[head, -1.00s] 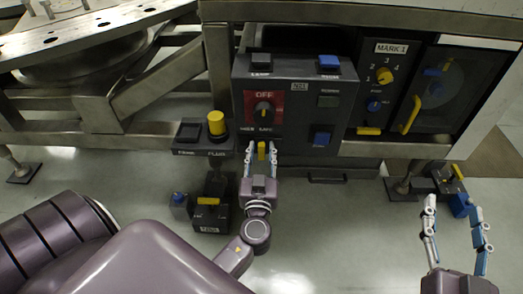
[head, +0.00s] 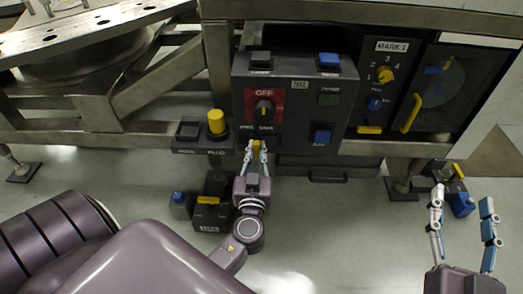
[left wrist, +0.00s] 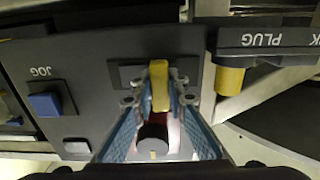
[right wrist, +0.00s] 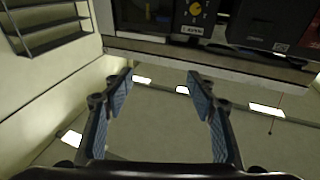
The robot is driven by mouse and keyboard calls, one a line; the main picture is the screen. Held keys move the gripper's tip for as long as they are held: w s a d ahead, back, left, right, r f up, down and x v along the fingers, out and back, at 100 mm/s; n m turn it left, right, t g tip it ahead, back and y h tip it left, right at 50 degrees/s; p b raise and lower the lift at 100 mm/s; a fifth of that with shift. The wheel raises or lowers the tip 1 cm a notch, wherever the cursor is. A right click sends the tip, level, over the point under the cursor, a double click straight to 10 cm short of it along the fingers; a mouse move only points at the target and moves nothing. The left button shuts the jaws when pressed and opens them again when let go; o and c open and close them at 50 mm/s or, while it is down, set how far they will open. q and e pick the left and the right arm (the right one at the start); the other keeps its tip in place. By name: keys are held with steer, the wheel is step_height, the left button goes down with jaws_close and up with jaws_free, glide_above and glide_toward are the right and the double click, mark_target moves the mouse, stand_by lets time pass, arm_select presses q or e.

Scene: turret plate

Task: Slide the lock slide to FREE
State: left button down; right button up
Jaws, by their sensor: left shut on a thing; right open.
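The yellow lock slide tab (head: 256,147) sits on the lower front of the dark control box (head: 345,105), below the FREE and SAFE labels. It stands between the two labels. My left gripper (head: 256,150) is shut on this tab, one finger on each side. The left wrist view, upside down, shows the tab (left wrist: 160,85) in its dark slot (left wrist: 125,75), between the gripper's pads (left wrist: 161,105). My right gripper (head: 463,210) is open and empty over the floor at the right; its open fingers also show in the right wrist view (right wrist: 160,85).
The box carries a knob (head: 263,108) on a red OFF plate and a blue JOG button (head: 321,136). A small shelf with a yellow plug (head: 216,122) stands close left of my left gripper. Floor below the drawer is clear.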

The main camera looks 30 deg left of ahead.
mark_target(247, 139)
arm_select(q)
steer(key=shift+s+a+f+b, duration=0.1)
steer(key=shift+s+a+b, duration=0.1)
steer(key=shift+s+a, duration=0.3)
steer(key=shift+s+a+b, duration=0.15)
steer(key=shift+s+a, duration=0.1)
steer(key=shift+a, duration=0.55)
arm_select(e)
steer(key=r+t, duration=0.1)
steer(key=s+r, duration=0.1)
steer(key=r, duration=0.1)
steer(key=r+t+y, duration=0.1)
steer(key=r, duration=0.1)
steer(key=shift+s+a+t, duration=0.1)
steer(key=shift+s+t, duration=0.15)
steer(key=shift+t, duration=0.05)
arm_select(q)
steer(key=c, duration=1.9)
jaws_free()
steer(key=shift+s+a, duration=0.1)
steer(key=shift+s, duration=0.05)
arm_select(e)
steer(key=shift+a, duration=0.1)
arm_select(q)
steer(key=shift+s+d, duration=0.15)
steer(key=shift+d, duration=0.05)
steer(key=v, duration=1.1)
steer(key=shift+s+d, duration=0.2)
